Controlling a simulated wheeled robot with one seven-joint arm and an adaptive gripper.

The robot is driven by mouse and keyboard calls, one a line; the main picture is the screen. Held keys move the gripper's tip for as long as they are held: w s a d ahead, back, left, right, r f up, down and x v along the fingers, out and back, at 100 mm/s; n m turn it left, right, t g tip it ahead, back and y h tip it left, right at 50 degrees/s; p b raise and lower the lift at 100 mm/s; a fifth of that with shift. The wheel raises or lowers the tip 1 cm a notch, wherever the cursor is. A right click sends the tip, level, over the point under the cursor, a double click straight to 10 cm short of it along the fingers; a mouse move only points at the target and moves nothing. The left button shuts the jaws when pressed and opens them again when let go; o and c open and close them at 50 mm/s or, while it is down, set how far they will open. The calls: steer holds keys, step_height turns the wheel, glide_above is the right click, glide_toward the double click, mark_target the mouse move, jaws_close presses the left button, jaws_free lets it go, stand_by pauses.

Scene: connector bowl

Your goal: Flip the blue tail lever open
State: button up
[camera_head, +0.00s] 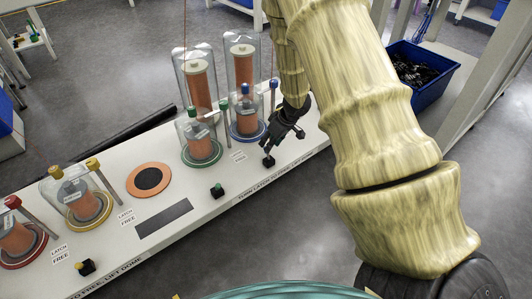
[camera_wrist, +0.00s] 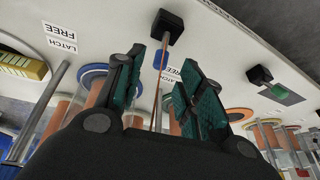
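The small black block (camera_head: 268,161) in front of the blue-ringed dome stands near the table's front edge. In the wrist view the same black block (camera_wrist: 166,26) lies just beyond my fingertips. My gripper (camera_head: 273,147) is just above and behind the block. In the wrist view my gripper (camera_wrist: 174,64) has its two teal-padded fingers apart, with a thin brown line showing between them. I cannot tell whether a finger touches the block. The blue-ringed dome (camera_head: 245,115) stands upright behind.
The green-ringed dome (camera_head: 197,128) and its black block with a green knob (camera_head: 217,191) stand to the left. A tall post with a blue cap (camera_head: 273,97) rises close behind my gripper. A blue bin (camera_head: 428,84) stands on the right.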

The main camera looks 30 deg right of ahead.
steer(key=shift+b+x, duration=1.55)
steer(key=shift+x, duration=1.2)
jaws_close()
